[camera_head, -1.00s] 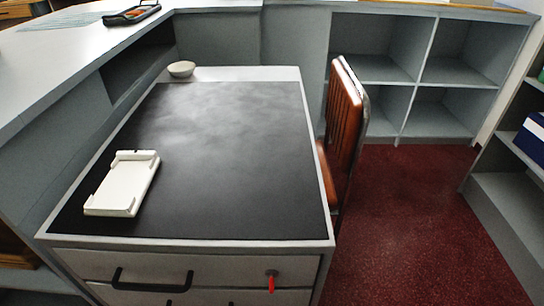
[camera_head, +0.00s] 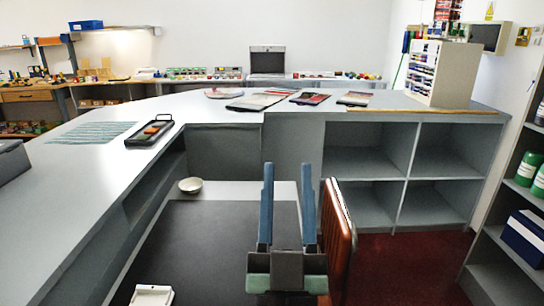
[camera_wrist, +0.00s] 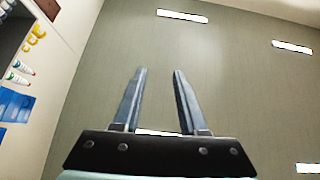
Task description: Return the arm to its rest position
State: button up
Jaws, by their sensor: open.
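My gripper (camera_head: 287,212) shows in the head view, pointing up, with two blue-grey fingers standing apart and nothing between them. It is seen in front of the dark top of the low desk (camera_head: 225,230) and just left of the brown chair (camera_head: 338,235). In the wrist view my gripper (camera_wrist: 160,78) is open and empty, with a plain greenish-grey ceiling and bright lamps behind the fingers.
The grey counter (camera_head: 110,165) runs along the left and back, with a dark tray (camera_head: 150,133) and flat swatches on it. A white bowl (camera_head: 190,185) and a white holder (camera_head: 152,295) stand on the desk. Open shelves (camera_head: 435,170) stand behind the chair.

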jog(key=s+r+p, duration=0.3)
jog(key=r, duration=0.8)
jog(key=s+a+r+t+p, duration=0.1)
jog(key=s+r+p, duration=0.2)
jog(key=r, duration=0.7)
jog(key=s+a+r+p, duration=0.1)
jog(key=s+r+p, duration=0.3)
jog(key=r, duration=0.7)
jog(key=shift+r+t+y, duration=0.35)
jog(key=shift+t+y, duration=0.05)
